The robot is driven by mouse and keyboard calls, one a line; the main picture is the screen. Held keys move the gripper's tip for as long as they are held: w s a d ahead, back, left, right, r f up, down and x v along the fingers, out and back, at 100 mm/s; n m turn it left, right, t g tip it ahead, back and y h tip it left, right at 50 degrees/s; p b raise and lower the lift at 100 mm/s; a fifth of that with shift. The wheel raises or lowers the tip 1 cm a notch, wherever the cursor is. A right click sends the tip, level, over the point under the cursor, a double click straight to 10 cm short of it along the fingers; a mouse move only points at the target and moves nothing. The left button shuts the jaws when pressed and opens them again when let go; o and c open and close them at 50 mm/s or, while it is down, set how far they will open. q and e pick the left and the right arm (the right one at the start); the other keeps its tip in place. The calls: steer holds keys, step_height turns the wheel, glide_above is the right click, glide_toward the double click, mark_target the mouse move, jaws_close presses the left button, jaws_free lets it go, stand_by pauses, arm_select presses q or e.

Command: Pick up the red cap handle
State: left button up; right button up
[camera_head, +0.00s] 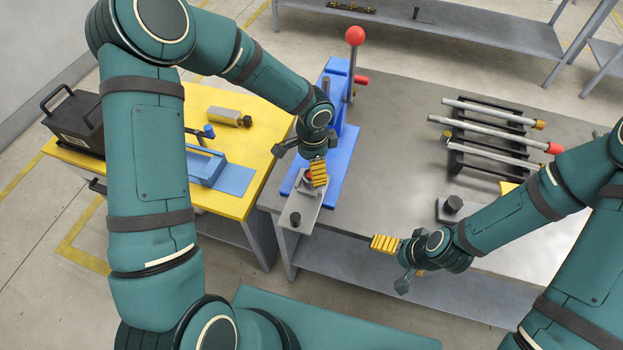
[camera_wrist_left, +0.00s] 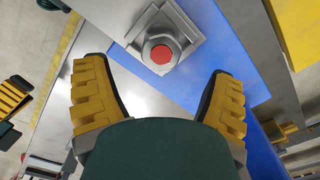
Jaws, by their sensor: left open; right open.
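The red cap handle (camera_head: 500,138) is a grey rod with a red end. It lies across a black rack (camera_head: 467,128) at the right of the grey table in the head view. My left gripper (camera_head: 311,169) is open above a metal fixture on a blue base. In the left wrist view, its two yellow fingers (camera_wrist_left: 158,105) stand apart, with a hex nut with a red centre (camera_wrist_left: 160,52) just beyond them. My right gripper (camera_head: 399,258) is open and empty near the table's front edge, left of and in front of the rack.
Another rod with a yellow cap (camera_head: 495,112) lies behind the red one on the rack. A blue press with a red-ball lever (camera_head: 355,36) stands at the table's left. A small block with a black knob (camera_head: 453,205) sits at the front. The middle of the grey table (camera_head: 390,150) is clear.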

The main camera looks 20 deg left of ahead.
arm_select(q)
steer(key=shift+a+f, duration=0.15)
steer(key=shift+f, duration=2.65)
steer(key=c, duration=1.4)
